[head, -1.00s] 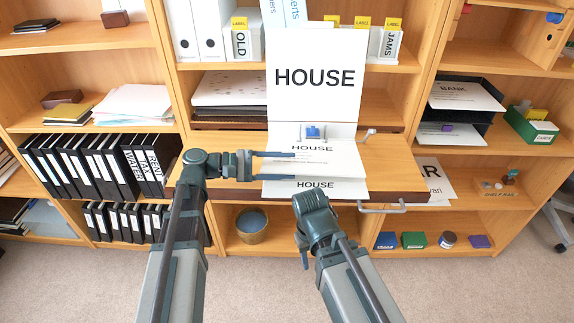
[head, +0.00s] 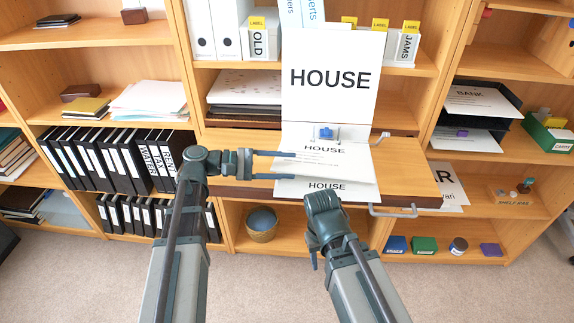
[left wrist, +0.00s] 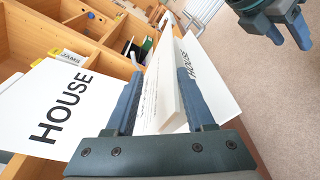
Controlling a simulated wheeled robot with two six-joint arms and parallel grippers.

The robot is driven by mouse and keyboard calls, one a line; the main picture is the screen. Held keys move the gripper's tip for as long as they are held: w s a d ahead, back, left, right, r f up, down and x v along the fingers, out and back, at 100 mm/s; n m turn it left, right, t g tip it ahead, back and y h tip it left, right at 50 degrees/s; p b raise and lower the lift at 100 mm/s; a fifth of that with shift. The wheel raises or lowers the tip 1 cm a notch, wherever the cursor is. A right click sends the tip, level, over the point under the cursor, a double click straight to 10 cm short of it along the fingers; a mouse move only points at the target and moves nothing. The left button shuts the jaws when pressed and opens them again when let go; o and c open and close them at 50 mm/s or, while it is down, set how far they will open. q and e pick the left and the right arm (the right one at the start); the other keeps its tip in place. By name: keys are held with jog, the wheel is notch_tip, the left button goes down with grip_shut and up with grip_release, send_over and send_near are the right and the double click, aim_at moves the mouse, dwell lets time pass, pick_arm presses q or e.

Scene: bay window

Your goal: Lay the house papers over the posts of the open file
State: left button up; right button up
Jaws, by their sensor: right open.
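The open file lies on the wooden shelf board, its tall cover (head: 333,75) marked HOUSE standing up at the back. Its metal mechanism with a blue part (head: 326,132) shows at the papers' back edge. The white house papers (head: 335,163) lie over the file's lower part (head: 340,188); whether the posts pass through them is hidden. My left gripper (head: 287,165) is open at the papers' left edge; in the left wrist view its fingers (left wrist: 160,95) stand apart on either side of them. My right gripper (head: 314,258) hangs low in front; the left wrist view shows it open (left wrist: 283,32).
The board (head: 405,165) is clear right of the file, with a metal handle (head: 393,210) at its front. Label files (head: 260,42) stand on the shelf above. A black tray (head: 470,112) stands right, black binders (head: 105,165) left, and a bin (head: 262,225) below.

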pick_arm(q)
jog(key=shift+s+a+r, duration=0.1)
jog(key=shift+a, duration=0.75)
jog(key=shift+a, duration=0.15)
jog(key=shift+s+a+r, duration=0.1)
jog(key=shift+s+a, duration=0.05)
jog(key=shift+a, duration=0.95)
jog(key=shift+a, duration=0.1)
jog(key=shift+s+a+r+p, duration=0.1)
jog(key=shift+s+a+p, duration=0.1)
jog(key=shift+a, duration=0.75)
jog(key=shift+s+a+r+p, duration=0.1)
jog(key=shift+a+p, duration=0.1)
jog(key=shift+a, duration=0.75)
